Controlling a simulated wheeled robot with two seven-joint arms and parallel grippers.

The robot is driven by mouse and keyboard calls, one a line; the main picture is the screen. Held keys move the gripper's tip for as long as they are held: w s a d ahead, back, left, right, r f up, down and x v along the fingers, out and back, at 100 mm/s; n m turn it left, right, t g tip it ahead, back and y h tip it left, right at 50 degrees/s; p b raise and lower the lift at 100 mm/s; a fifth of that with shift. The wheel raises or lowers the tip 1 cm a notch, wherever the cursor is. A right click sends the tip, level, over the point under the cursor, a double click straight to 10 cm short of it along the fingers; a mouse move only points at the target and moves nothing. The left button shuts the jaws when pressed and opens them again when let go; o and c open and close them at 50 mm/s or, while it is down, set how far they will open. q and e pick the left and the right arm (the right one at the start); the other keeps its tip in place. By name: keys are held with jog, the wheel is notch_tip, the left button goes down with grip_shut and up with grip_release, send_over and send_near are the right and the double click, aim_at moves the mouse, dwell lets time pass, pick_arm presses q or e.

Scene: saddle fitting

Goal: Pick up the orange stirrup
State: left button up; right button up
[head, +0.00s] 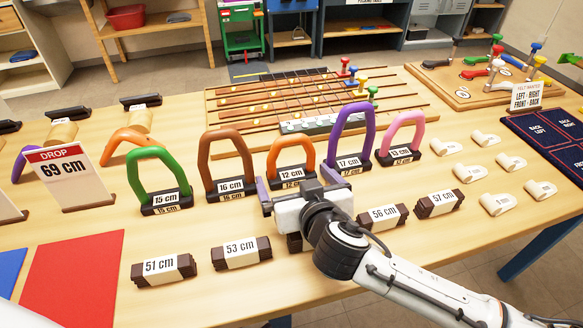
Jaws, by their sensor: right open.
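An orange stirrup (291,142) stands upright in a dark base labelled 12 cm, in the middle of the row of stirrups. My right gripper (297,184) is open and lies just in front of this stirrup in the head view, one finger toward each side of its base. It hides the lower front of the base. I cannot tell whether the fingers touch it. My left gripper is out of view.
A brown stirrup (226,143) and a purple one (350,118) stand close on either side. A green stirrup (158,158) and a pink one (403,122) stand farther out. Labelled dark blocks (241,252) lie in front. A wooden strung rack (290,100) is behind.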

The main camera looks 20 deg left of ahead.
jog(key=c, duration=1.2)
jog(key=shift+r, duration=0.1)
